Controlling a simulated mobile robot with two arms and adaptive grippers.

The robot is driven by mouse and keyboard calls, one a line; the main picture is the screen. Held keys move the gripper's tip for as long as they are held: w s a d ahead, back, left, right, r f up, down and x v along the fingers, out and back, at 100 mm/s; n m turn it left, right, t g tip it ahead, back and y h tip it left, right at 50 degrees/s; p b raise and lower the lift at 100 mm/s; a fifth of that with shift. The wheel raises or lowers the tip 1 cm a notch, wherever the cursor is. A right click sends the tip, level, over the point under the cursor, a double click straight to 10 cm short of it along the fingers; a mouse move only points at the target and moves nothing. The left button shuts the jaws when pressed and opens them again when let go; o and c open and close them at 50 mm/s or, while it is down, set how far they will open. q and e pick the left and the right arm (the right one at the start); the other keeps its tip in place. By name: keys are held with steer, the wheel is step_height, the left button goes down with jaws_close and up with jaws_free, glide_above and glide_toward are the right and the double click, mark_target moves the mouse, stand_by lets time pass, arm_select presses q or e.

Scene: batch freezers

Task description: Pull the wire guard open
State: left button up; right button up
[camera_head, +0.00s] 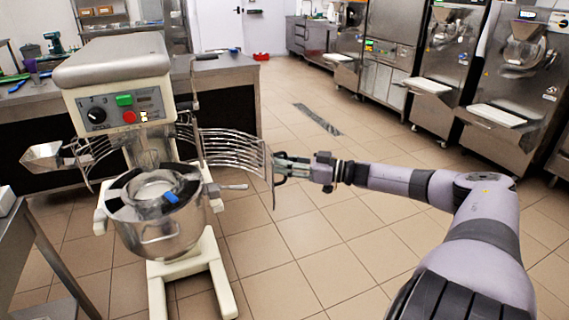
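The mixer (113,75) is cream and grey, with a knob, a green button and a red button on its front. Its steel bowl (160,232) hangs below, with something blue at its rim. The wire guard (228,146), made of curved metal bars, stands swung out to the right of the mixer, clear of the bowl front. My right gripper (279,168) is at the guard's outer right end, its fingers by the end bar. Whether they are closed on the bar is too small to tell. My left gripper is not in view.
A steel chute (45,157) sticks out at the mixer's left. A dark-fronted counter (228,85) stands behind the mixer, and a steel table (20,235) is at the lower left. Batch freezers (510,85) line the right. The tiled floor between is clear.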

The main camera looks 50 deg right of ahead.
steer(key=v, duration=1.2)
stand_by(0.7)
steer(key=shift+f, duration=0.1)
stand_by(0.4)
